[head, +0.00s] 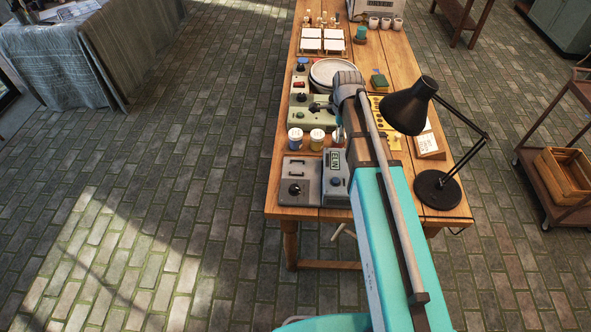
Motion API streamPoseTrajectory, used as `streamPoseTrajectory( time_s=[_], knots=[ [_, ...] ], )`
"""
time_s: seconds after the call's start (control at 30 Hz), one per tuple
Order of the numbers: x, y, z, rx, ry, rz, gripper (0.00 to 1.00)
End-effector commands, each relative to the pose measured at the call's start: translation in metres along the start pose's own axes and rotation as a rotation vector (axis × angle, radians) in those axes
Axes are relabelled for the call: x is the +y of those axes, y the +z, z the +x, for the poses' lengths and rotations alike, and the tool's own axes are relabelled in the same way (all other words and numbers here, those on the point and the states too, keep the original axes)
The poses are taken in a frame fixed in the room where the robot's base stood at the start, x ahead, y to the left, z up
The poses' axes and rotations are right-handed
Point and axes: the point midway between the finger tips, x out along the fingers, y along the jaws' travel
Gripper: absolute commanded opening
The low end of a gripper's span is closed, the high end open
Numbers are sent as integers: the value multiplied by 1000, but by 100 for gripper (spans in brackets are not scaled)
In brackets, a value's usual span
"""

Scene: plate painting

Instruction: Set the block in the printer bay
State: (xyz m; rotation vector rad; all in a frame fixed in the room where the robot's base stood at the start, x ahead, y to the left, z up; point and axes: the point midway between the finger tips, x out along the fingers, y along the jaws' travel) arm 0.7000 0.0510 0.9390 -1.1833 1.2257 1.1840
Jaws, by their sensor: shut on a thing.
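My gripper (339,130) is mostly hidden behind my own arm and wrist, above the near half of the wooden table. Only a small light-blue and dark part of it shows, just right of the paint jars. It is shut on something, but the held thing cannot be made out. I cannot pick out the block for certain. A grey and blue-grey machine with a lettered panel (334,178) stands at the table's near left corner and may be the printer. Its bay cannot be made out from here.
Several paint jars (317,139) stand behind that machine. A green-grey device (308,118) and stacked plates (330,71) are farther back. A black desk lamp (408,106) leans in from the right. White tiles (322,40) lie at the far left of the wooden table (410,68).

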Motion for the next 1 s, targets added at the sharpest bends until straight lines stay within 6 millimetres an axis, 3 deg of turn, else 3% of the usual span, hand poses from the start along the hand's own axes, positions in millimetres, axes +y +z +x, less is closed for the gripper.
streamPoseTrajectory(
  time_s=[0.47, 1.0],
  knots=[
    [2, 9, 6, 0, 0, -1, 29],
    [23, 91, 47, 0, 0, -3, 29]
  ],
)
